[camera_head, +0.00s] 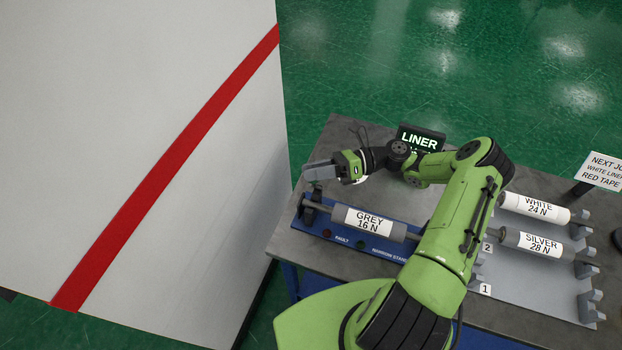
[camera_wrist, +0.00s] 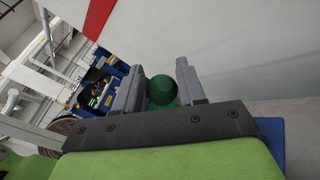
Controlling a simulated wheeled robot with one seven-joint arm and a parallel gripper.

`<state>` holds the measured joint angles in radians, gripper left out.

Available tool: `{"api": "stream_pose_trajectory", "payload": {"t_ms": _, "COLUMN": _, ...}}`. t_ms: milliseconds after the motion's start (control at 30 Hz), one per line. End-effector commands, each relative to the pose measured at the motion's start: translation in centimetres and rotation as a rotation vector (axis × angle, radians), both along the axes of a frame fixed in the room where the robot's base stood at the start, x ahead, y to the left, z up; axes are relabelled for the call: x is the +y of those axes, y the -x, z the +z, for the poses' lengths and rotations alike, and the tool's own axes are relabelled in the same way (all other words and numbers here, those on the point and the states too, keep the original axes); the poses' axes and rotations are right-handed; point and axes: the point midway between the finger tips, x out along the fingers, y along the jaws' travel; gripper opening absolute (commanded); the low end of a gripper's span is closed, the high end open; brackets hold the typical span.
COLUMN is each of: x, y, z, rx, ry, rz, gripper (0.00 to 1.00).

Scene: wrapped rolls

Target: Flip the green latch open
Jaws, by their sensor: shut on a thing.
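A dark green round knob (camera_wrist: 162,90) sits between my fingers in the wrist view; I take it to be part of the green latch. My gripper (camera_wrist: 158,82) is shut on it, one finger on each side. In the head view my gripper (camera_head: 321,172) is above the left end of the blue rewind stand (camera_head: 345,238). The latch is not clearly visible there, and its angle cannot be told. The roll marked GREY 16 N (camera_head: 369,223) lies across the stand, its left end near a dark support (camera_head: 312,209).
A large white panel with a red stripe (camera_head: 170,165) stands close on the left. A dark LINER display (camera_head: 420,138) is behind my arm. Rolls marked WHITE (camera_head: 535,207) and SILVER (camera_head: 538,244) lie on a grey rack at right. The table (camera_head: 345,140) has bare space behind the stand.

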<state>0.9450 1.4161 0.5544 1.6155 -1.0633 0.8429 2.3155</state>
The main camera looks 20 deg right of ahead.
Motion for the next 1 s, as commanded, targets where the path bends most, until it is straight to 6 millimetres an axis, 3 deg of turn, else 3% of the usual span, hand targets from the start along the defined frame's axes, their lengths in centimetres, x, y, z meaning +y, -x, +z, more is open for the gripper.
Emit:
{"api": "stream_pose_trajectory", "payload": {"t_ms": 400, "x": -2.6, "y": -3.1, "z": -0.8, "rx": 0.009, "ry": 0.012, "rz": -0.013, "gripper": 0.0}}
{"api": "stream_pose_trajectory", "payload": {"t_ms": 1000, "x": -3.5, "y": -4.5, "z": -1.4, "rx": 0.101, "ry": -0.054, "rz": -0.003, "gripper": 0.0}}
